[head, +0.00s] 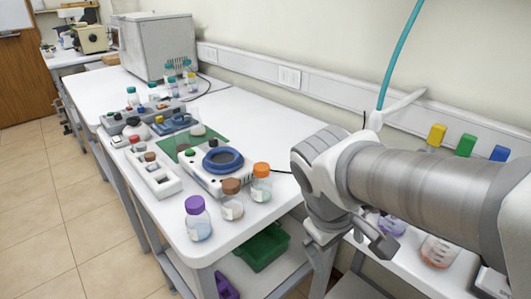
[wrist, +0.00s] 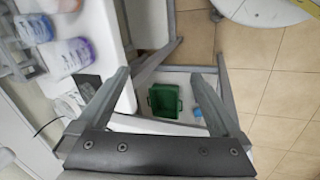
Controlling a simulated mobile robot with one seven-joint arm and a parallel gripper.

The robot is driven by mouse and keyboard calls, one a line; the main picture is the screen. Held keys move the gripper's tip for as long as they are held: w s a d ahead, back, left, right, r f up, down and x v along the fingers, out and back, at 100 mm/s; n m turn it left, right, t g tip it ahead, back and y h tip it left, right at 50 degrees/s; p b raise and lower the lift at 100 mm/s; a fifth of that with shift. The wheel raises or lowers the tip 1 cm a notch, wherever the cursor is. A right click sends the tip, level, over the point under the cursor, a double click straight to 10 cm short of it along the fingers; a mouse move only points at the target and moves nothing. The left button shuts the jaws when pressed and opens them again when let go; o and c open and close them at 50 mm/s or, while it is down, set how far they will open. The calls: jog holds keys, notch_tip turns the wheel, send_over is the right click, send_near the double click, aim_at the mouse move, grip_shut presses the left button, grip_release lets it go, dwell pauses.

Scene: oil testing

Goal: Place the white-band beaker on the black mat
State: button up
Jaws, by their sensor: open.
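My gripper (wrist: 160,74) is open and empty in the wrist view, with its two fingers spread above the gap between tables and the lower shelf. In the head view its jaws hang low beside the right-hand table and are partly hidden. Two containers, one with purplish contents (head: 391,225) and one with reddish contents (head: 440,251), stand on that table behind my arm. Similar containers (wrist: 68,56) show at the upper left of the wrist view, apart from my fingers. I cannot tell which is the white-band beaker. A dark patch (wrist: 88,84) beside the left finger may be the black mat.
The left table holds purple-capped (head: 198,219), brown-capped (head: 232,200) and orange-capped (head: 261,184) bottles, a blue-ringed device (head: 222,161) and a green mat (head: 213,142). A green crate (head: 263,247) sits on the shelf below. Yellow, green and blue blocks (head: 466,145) line the wall.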

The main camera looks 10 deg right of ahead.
jog(key=s+a+r+m+t+y, duration=0.1)
jog(key=a+r+m+t+y, duration=0.2)
jog(key=a+r+t, duration=0.1)
jog(key=shift+s+a+r+m, duration=0.4)
jog(key=shift+a+r, duration=0.15)
jog(key=shift+a, duration=0.3)
notch_tip(320, 180, up, 12)
jog(key=p, duration=1.1)
jog(key=shift+f+p, duration=0.2)
jog(key=shift+p, duration=0.15)
